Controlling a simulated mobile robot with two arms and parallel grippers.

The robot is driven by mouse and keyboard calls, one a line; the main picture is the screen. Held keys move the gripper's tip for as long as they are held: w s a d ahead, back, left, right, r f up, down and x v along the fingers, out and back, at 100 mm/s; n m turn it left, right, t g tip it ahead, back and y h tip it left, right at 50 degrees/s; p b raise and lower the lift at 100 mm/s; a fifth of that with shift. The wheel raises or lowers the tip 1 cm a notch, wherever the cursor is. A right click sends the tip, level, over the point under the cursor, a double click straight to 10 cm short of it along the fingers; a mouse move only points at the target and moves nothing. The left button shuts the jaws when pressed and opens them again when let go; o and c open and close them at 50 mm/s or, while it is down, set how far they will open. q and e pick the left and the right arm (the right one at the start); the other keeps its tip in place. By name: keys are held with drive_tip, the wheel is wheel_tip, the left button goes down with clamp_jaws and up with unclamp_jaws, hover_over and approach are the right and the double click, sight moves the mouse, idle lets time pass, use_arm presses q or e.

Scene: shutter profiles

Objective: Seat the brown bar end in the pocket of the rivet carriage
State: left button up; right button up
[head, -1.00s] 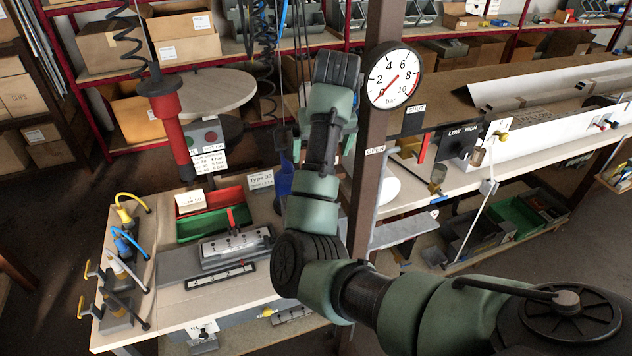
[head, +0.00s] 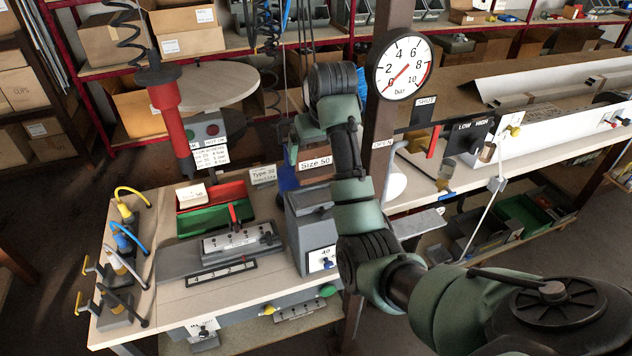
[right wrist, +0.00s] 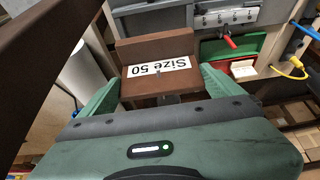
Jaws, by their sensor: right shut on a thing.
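The brown bar end (right wrist: 157,50), a dark brown block with a white "Size 50" label, is between the green fingers of my right gripper (right wrist: 165,78) in the right wrist view. The gripper is shut on it. In the head view the bar end (head: 319,174) is held up behind the grey box, partly hidden by my arm. My right gripper (head: 303,140) is just above it. The rivet carriage (head: 225,243), which I take to be the grey block with a red lever, sits on the bench to the left. It also shows in the right wrist view (right wrist: 228,18). I cannot make out its pocket. My left gripper is not in view.
A grey box (head: 316,238) with a blue knob stands right of the carriage. Red and green trays (head: 212,220) lie behind the carriage. A red hanging tool (head: 170,115) is above them. A brown post (head: 378,135) with a gauge rises close to my right arm.

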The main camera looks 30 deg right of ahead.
sight(315, 166)
wheel_tip(315, 166, down, 3)
drive_tip(key=shift+a+r+p, duration=0.1)
drive_tip(key=shift+r+p, duration=0.1)
drive_tip(key=shift+p, duration=0.15)
drive_tip(key=shift+f, duration=0.65)
wheel_tip(315, 166, down, 3)
drive_tip(key=shift+r+p, duration=0.2)
drive_tip(key=shift+p, duration=0.45)
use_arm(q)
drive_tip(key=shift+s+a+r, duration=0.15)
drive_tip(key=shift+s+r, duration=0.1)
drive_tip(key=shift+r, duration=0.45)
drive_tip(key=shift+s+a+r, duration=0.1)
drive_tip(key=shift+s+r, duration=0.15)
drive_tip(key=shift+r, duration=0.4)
use_arm(e)
drive_tip(key=shift+f, duration=0.55)
drive_tip(key=o, duration=1.2)
drive_tip(key=shift+f, duration=0.15)
drive_tip(key=shift+c, duration=0.2)
